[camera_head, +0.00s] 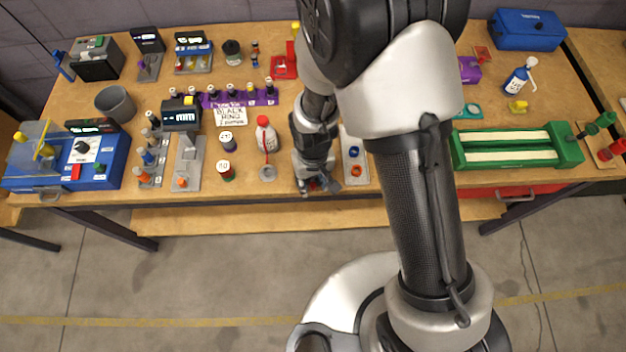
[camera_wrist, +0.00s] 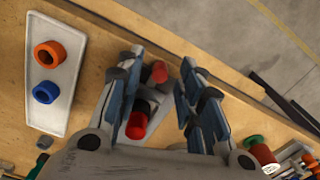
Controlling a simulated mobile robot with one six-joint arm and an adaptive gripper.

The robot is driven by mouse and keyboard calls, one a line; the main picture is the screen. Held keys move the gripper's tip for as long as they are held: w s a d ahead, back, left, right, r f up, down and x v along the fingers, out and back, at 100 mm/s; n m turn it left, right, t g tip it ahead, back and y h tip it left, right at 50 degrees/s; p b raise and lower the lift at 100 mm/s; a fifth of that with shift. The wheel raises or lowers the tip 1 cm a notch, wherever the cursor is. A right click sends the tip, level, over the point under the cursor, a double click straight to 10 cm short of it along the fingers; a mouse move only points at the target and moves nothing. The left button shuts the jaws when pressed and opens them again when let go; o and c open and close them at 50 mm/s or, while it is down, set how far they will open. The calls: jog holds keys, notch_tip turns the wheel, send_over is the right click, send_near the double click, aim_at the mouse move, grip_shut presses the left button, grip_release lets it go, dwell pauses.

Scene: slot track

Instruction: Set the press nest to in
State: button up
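My gripper (camera_head: 318,184) is low over the front edge of the bench, left of my arm's column. In the wrist view my gripper (camera_wrist: 162,62) has its two fingers spread apart. Between them is a small grey device (camera_wrist: 157,112) with a red knob (camera_wrist: 158,72) and a second red part (camera_wrist: 137,125) nearer the palm. I see a gap between the fingers and the red knob. This device may be the press with its nest, but no label is readable. My gripper hides most of it in the head view, so I cannot tell the nest's position.
A white tray (camera_wrist: 75,45) with an orange ring (camera_wrist: 48,55) and a blue ring (camera_wrist: 46,92) lies beside my gripper. A green-ended track (camera_head: 515,147) lies to the right.

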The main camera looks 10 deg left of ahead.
jog(key=shift+c, duration=0.5)
grip_shut()
